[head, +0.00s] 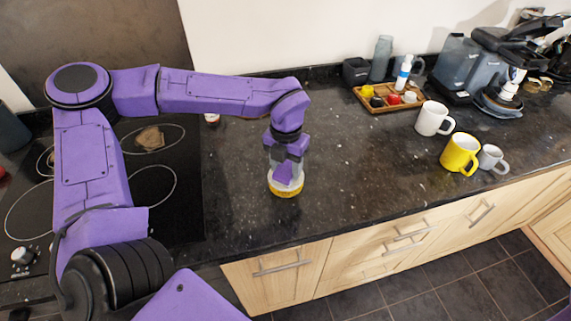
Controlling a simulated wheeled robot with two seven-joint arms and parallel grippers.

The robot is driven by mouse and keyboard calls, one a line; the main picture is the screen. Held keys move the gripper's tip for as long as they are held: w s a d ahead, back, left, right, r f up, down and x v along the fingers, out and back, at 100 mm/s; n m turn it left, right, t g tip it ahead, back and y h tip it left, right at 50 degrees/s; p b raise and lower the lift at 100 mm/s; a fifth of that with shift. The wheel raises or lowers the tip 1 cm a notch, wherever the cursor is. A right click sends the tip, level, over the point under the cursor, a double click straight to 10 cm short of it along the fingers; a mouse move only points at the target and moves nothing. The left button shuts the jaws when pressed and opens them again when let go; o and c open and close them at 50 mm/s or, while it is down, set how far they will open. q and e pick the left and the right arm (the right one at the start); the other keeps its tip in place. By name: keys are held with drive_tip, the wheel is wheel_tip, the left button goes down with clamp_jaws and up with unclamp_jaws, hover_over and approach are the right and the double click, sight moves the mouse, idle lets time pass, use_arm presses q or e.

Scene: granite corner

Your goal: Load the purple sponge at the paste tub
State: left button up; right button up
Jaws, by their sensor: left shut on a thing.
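My left gripper (287,158) points straight down over the counter and is shut on the purple sponge (284,174). The sponge is small and partly hidden by the fingers, and its colour is close to that of my arm. The paste tub (286,193) is a low round tub with a yellow side and a pale top, standing on the dark counter. The sponge is right over the tub's pale top; I cannot tell whether it touches the paste. My right gripper is not in view.
The black hob (152,185) lies left, partly behind my arm. A wooden tray (388,107) with small coloured items stands at the back. A white mug (432,119), yellow mug (458,152) and grey mug (490,158) stand right. The counter (350,165) between tub and mugs is clear.

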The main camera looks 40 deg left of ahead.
sight(285, 169)
use_arm(q)
drive_tip(key=shift+r+p, duration=3.15)
drive_tip(key=shift+r, duration=0.35)
drive_tip(key=shift+w+f, duration=0.1)
